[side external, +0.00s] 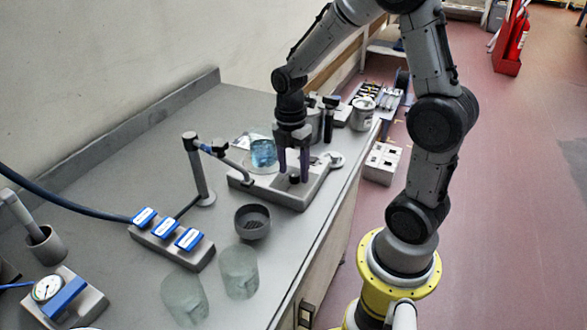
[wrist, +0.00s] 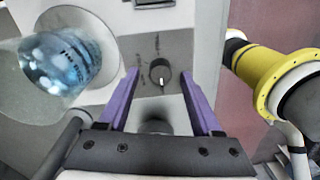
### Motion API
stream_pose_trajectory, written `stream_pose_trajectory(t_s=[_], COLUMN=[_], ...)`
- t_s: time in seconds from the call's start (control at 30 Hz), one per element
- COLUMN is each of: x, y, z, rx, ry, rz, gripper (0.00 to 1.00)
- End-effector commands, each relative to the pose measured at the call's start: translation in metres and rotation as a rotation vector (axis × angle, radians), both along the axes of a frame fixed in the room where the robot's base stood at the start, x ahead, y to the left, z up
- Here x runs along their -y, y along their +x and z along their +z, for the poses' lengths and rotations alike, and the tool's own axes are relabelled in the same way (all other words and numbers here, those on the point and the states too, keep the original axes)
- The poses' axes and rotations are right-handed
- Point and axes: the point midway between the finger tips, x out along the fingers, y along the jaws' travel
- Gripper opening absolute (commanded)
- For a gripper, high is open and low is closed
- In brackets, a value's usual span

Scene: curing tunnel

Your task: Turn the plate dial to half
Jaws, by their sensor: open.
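The plate dial (wrist: 160,73) is a small dark round knob on the grey front panel of the hot plate (side external: 295,197). Its white mark points toward the bottom of the wrist picture. Small print around the knob is too blurred to read. My gripper (side external: 293,168) points down over the front of the plate, with purple fingers. In the wrist view my gripper (wrist: 159,76) is open, one finger on each side of the dial, with gaps on both sides. A dark knob also shows between the fingers in the side view (side external: 294,179).
A glass beaker of blue liquid (side external: 263,153) stands on the plate, close left of my gripper. A clamp post (side external: 198,170) rises to the left. A dark bowl (side external: 253,224), empty glass beakers (side external: 239,272) and a blue-topped block (side external: 171,243) stand nearer the camera.

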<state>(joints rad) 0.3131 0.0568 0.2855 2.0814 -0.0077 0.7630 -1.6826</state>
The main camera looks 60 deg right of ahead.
Motion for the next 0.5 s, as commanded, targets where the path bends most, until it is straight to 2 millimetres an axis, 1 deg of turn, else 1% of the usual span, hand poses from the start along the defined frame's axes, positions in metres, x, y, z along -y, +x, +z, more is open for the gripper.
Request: stream_pose_trajectory(t_s=[0.1,0.37,0.5], x=[-0.0001,-0.0001,-0.0001], y=[-0.0004,-0.0004,-0.0003], z=[-0.0049,-0.0054,-0.0052], rx=[0.000,0.000,0.000], ry=[0.000,0.000,0.000], rz=[0.000,0.000,0.000], gripper=[0.66,0.66,0.41])
